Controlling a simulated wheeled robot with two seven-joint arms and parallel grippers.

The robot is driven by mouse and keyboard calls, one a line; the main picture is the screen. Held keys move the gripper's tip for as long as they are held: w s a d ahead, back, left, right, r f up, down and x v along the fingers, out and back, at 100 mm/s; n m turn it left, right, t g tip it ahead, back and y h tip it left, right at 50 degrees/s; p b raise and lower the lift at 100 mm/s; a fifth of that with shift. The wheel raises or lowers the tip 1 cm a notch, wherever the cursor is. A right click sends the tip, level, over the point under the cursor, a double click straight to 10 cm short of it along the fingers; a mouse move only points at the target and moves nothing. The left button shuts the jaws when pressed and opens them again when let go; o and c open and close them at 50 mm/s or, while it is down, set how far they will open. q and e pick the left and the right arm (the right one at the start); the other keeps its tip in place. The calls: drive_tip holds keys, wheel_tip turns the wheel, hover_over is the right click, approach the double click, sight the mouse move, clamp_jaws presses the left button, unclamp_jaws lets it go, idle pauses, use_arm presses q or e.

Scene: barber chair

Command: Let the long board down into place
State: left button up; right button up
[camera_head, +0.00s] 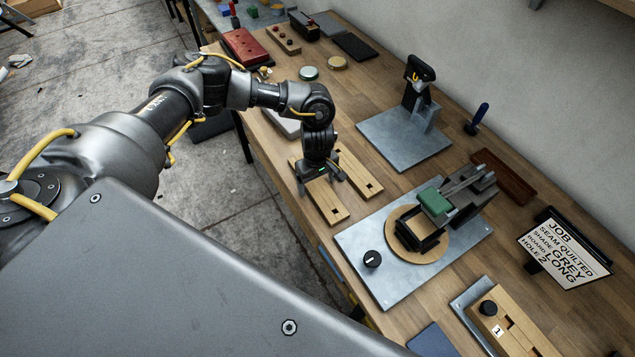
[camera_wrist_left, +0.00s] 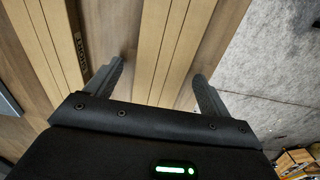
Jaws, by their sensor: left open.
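Two pale wooden boards lie side by side on the bench. The near board (camera_head: 333,208) is by the bench's front edge, and the far board (camera_head: 362,175) is just behind it. In the left wrist view, the open fingers (camera_wrist_left: 156,75) stand on either side of the near board (camera_wrist_left: 178,45); contact is not visible. My right gripper is not in view.
A grey plate (camera_head: 385,285) carries a round wooden disc (camera_head: 395,250) and a clamp with a green block (camera_head: 434,202). A job sign (camera_head: 565,250) reads quilted, grey, long, hole 2. Another metal plate (camera_head: 400,140) with a black-topped stand is behind. A wooden fixture (camera_head: 510,325) marked 1 is front right.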

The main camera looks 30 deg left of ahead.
use_arm(q)
drive_tip(key=shift+f, duration=0.2)
drive_tip(key=c, duration=1.2)
